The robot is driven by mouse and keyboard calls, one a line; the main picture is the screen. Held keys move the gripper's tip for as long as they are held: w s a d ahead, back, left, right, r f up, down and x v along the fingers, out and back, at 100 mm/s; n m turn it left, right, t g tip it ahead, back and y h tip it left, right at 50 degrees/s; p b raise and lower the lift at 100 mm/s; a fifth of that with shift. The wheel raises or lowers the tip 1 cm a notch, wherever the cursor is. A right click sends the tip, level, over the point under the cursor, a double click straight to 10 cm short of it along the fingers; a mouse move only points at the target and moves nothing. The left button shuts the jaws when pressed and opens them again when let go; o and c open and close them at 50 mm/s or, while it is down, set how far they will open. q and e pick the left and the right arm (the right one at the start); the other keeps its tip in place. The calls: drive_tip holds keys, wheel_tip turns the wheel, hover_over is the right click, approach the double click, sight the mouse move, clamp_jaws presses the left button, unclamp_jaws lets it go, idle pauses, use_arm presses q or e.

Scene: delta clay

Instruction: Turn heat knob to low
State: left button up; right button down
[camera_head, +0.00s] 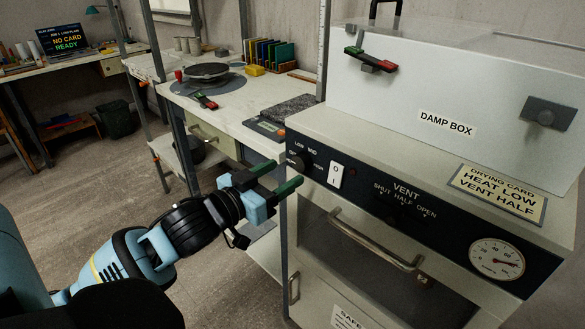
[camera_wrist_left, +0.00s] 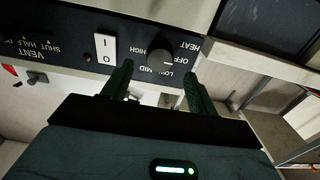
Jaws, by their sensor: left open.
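The dark round heat knob (camera_head: 297,161) is on the dark control panel of the drying cabinet, at the panel's left end. In the left wrist view the knob (camera_wrist_left: 160,57) appears upside down, ringed by OFF, LOW, MID and HIGH labels. A pale mark on it seems to face OFF. My left gripper (camera_head: 282,175) is open in front of the panel, just below the knob. In the left wrist view its dark green fingers (camera_wrist_left: 157,75) are spread, with the knob between and beyond the tips. No contact is visible. My right gripper is not in view.
A white rocker switch (camera_head: 335,175) sits right of the knob; it also shows in the wrist view (camera_wrist_left: 105,46). A VENT control (camera_head: 400,205), a gauge (camera_head: 497,259) and an oven handle (camera_head: 375,240) are further right. A card (camera_head: 497,193) reads heat low, vent half.

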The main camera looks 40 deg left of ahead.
sight(298, 165)
use_arm(q)
drive_tip(key=shift+w+d, duration=0.15)
drive_tip(key=shift+w, duration=1.9)
drive_tip(key=shift+c, duration=0.9)
drive_tip(key=c, duration=0.8)
